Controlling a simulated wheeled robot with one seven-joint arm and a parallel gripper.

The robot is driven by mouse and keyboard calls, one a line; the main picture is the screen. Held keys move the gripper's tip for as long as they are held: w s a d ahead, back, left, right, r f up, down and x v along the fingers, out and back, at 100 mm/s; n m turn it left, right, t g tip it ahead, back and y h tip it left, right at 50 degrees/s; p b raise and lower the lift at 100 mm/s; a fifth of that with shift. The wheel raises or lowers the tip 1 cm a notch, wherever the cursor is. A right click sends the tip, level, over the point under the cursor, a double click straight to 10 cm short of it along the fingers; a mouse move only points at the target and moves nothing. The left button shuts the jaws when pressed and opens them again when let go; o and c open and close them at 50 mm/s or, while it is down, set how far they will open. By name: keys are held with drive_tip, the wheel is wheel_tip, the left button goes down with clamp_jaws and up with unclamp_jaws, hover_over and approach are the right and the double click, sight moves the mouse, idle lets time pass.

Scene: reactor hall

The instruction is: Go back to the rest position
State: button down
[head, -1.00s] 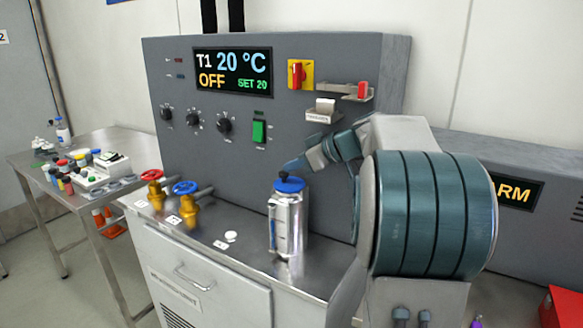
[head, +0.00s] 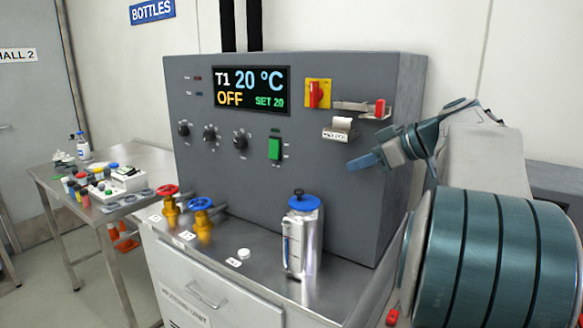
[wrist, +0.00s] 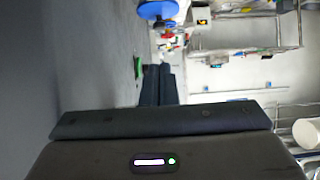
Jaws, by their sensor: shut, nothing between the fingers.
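My gripper (head: 364,162) is in front of the grey control cabinet (head: 345,205), above and to the right of the steel vessel. It is shut and empty. In the wrist view its two fingers (wrist: 158,84) lie side by side. The steel vessel (head: 303,243) with a blue lid (head: 304,204) stands upright on the steel bench top. My gripper is apart from the vessel.
A red-handled valve (head: 170,205) and a blue-handled valve (head: 202,215) stand on the bench left of the vessel. The cabinet's red rotary switch (head: 317,93) and green switch (head: 275,148) face me. A side table (head: 50,175) with several bottles stands at left.

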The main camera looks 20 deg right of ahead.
drive_tip(key=s+a+f+m+g+h+p, duration=0.35)
drive_tip(key=s+a+f+m+g, duration=0.25)
drive_tip(key=s+a+f, duration=0.75)
drive_tip(key=s+a+f+m+h, duration=0.2)
drive_tip(key=s+a+f+h, duration=0.2)
drive_tip(key=s+f, duration=0.2)
drive_tip(key=shift+s+a+f+p, duration=0.35)
drive_tip(key=shift+f+p, duration=0.05)
drive_tip(key=shift+f, duration=0.7)
